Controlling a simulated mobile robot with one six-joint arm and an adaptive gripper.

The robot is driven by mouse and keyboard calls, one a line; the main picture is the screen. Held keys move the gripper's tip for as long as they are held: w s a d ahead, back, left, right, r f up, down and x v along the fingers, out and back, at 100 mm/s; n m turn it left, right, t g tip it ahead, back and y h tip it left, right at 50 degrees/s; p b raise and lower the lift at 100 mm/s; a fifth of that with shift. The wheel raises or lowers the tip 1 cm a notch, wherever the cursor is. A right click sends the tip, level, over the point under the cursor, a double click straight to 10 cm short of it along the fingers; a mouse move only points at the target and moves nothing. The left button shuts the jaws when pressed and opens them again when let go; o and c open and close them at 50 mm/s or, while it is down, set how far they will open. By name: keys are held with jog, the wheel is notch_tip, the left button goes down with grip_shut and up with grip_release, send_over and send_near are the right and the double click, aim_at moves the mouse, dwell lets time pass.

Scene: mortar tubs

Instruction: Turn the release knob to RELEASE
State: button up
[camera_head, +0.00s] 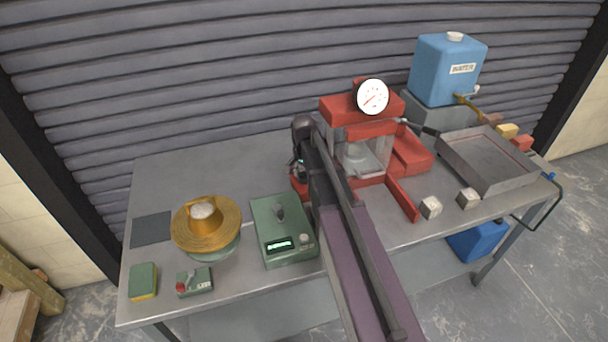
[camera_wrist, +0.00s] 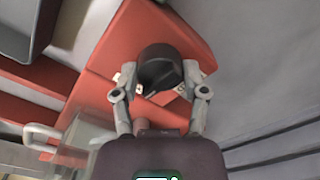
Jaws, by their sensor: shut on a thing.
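The release knob (camera_wrist: 160,64) is black and round, with a raised grip, on top of a red block (camera_wrist: 108,45) in the wrist view. My gripper (camera_wrist: 158,84) is shut on the knob, one finger on each side. Small white marks show on the red face around the knob, partly covered by the fingers and too small to read. In the head view, the red press (camera_head: 360,112) with a round white dial gauge (camera_head: 372,97) stands at the back of the table. My arm reaches up to its left side and hides the knob and my fingertips there.
A grey metal tray (camera_head: 487,160) and a blue water container (camera_head: 447,68) are on the right. Two pale cubes (camera_head: 430,208) lie in front of the press. A green scale-like box (camera_head: 284,231) and a brass-coloured funnel pan (camera_head: 206,228) stand left of my arm.

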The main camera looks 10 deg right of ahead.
jog(key=o, duration=1.2)
jog(key=shift+c, duration=0.2)
jog(key=shift+n, duration=0.4)
